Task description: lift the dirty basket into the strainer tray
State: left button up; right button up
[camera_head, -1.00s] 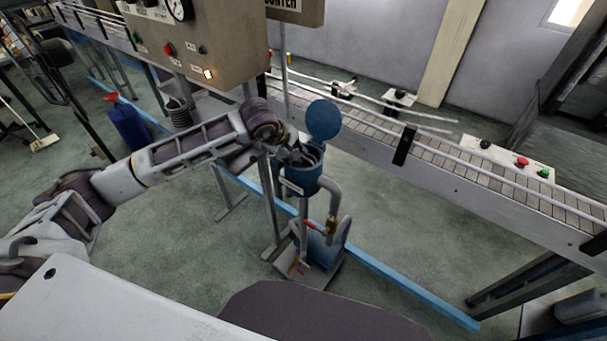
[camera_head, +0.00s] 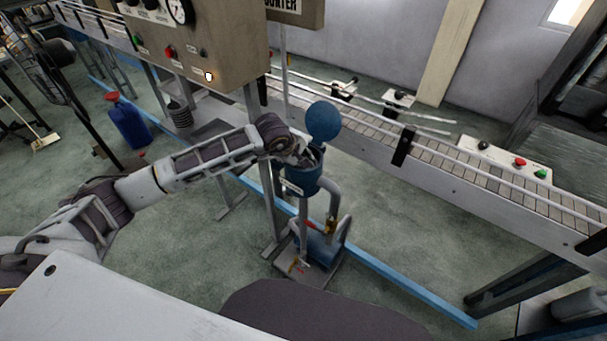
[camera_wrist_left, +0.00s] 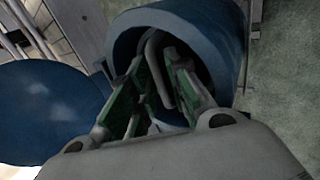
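A blue strainer housing (camera_head: 300,180) stands upright on a pipe, with its round blue lid (camera_head: 323,121) swung open. In the left wrist view its round mouth (camera_wrist_left: 232,40) faces the camera, and the lid (camera_wrist_left: 45,112) is at the left. A thin grey bent bar (camera_wrist_left: 150,48), apparently the basket's handle, shows inside the mouth. The basket's body is mostly hidden. My left gripper (camera_wrist_left: 157,62) reaches into the mouth, its two green-grey fingers apart on either side of the bar. I cannot tell whether they touch it. My right gripper is not in view. I cannot make out a strainer tray.
A conveyor (camera_head: 440,165) runs behind the housing, with a grey control box (camera_head: 200,45) above left. A pipe with a red-handled valve (camera_head: 331,225) stands beside the housing. A blue rail (camera_head: 400,285) crosses the floor. A blue can (camera_head: 130,125) stands at the left.

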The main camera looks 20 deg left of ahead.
pick_arm(q)
jog(key=shift+f, duration=0.1)
dwell(0.3)
grip_shut()
